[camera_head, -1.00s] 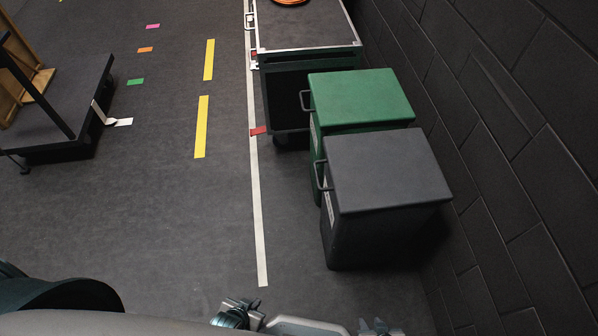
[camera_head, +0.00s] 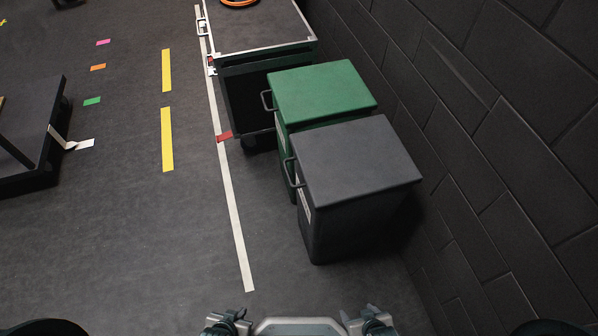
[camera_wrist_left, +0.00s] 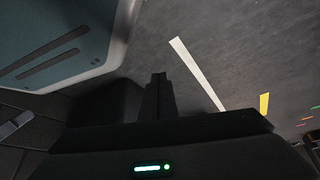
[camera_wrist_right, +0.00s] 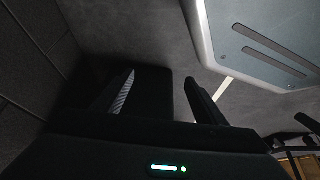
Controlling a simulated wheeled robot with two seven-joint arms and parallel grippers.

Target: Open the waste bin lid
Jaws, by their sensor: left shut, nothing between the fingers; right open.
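Two lidded bins stand side by side along the wall in the head view. The nearer bin has a dark grey flat lid (camera_head: 355,160) over a black body (camera_head: 355,225), with a handle (camera_head: 292,173) on its left edge. The bin behind it has a green lid (camera_head: 322,90) and a similar handle (camera_head: 267,100). Both lids lie flat and closed. My left gripper (camera_wrist_left: 158,85) is shut and empty in the left wrist view. My right gripper (camera_wrist_right: 158,90) is open, with nothing between its fingers in the right wrist view. Neither gripper appears to touch a bin.
A black cart (camera_head: 262,42) with a metal rim stands behind the green bin. A dark brick wall (camera_head: 460,130) runs close along the right of the bins. A dark platform (camera_head: 30,130) stands at the far left.

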